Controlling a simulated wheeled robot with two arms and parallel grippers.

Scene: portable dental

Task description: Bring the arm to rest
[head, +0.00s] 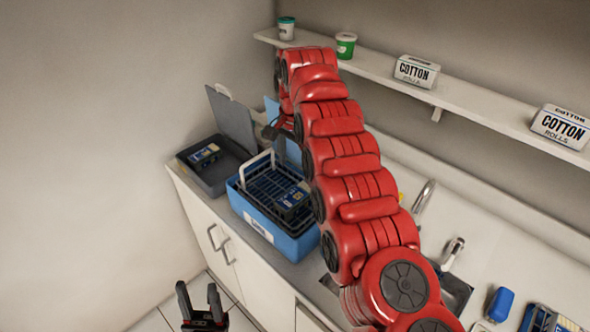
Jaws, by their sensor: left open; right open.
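My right arm (350,180), red and jointed, reaches from the lower right up across the counter and bends down at its far end. Its dark gripper (272,131) is open near the raised lids behind the blue box, partly hidden by the arm. My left gripper (199,300) is open and empty at the bottom left, low in front of the cabinet, with two dark fingers pointing up. Only its end shows.
On the counter, a blue box (291,246) holds a dark basket with a blue-labelled pack. A grey open box (216,178) stands left of it. A sink tap (423,196) and a blue-headed item (500,304) are at right. A wall shelf (460,97) carries cotton boxes and tubs.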

